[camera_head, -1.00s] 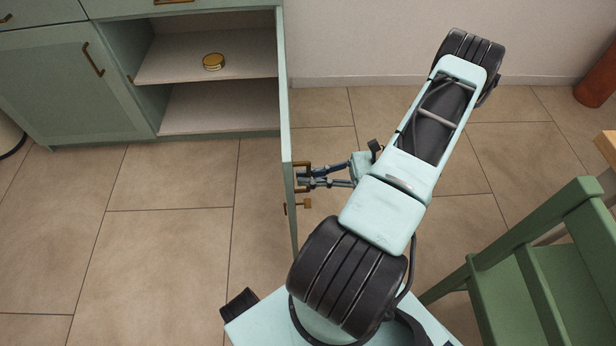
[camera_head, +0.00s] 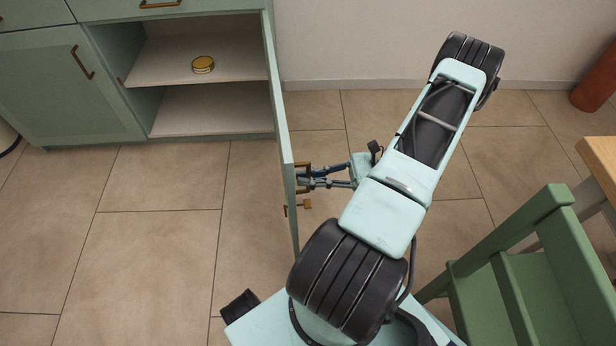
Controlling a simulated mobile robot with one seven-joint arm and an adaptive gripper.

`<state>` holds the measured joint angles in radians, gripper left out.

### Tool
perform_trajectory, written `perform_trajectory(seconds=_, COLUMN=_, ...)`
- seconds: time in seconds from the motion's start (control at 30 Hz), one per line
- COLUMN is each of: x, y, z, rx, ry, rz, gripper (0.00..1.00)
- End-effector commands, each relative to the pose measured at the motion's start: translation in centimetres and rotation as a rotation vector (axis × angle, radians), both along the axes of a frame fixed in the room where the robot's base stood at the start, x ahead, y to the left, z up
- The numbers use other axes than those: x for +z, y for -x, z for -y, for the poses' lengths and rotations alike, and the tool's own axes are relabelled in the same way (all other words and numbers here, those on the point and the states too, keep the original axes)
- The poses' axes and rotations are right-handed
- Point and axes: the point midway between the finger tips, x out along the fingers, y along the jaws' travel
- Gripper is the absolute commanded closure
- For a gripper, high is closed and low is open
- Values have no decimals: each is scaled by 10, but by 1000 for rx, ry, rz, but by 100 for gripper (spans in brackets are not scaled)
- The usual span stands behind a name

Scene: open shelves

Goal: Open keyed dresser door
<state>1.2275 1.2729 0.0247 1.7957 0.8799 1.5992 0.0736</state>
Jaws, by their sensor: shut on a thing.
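The green dresser door (camera_head: 279,120) stands wide open, swung out from the cabinet and seen nearly edge-on. Its brass handle (camera_head: 302,170) is on the right face of the door. My gripper (camera_head: 305,180) is shut on this handle, coming from the right. A brass key (camera_head: 306,204) sticks out of the door just below the handle. The green dresser (camera_head: 65,95) stands at the upper left. Its opened compartment shows a shelf (camera_head: 160,77) with a round yellow-lidded tin (camera_head: 203,64) on it.
A green chair-like piece or step stool (camera_head: 520,270) stands at the lower right, beside a wooden table edge (camera_head: 598,165). A reddish cylinder (camera_head: 597,85) is at the far right by the wall. The tiled floor (camera_head: 150,240) left of the door is clear.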

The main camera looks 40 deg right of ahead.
Motion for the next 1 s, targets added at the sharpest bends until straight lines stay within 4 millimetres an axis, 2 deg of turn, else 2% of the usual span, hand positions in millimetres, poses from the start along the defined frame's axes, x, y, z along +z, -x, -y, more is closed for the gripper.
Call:
perform_trajectory(seconds=0.33, x=-1, y=0, z=0, rx=-1, ry=2, rz=-2, gripper=100)
perform_trajectory(seconds=0.37, x=-1, y=0, z=0, rx=-1, ry=2, rz=-2, gripper=89)
perform_trajectory(seconds=0.5, x=-1, y=0, z=0, rx=-1, ry=1, rz=-2, gripper=75)
perform_trajectory(seconds=0.83, x=0, y=2, z=3, rx=-1, ry=1, rz=-1, gripper=75)
perform_trajectory(seconds=1.0, x=-1, y=14, z=24, rx=-3, ry=2, rz=-1, gripper=75)
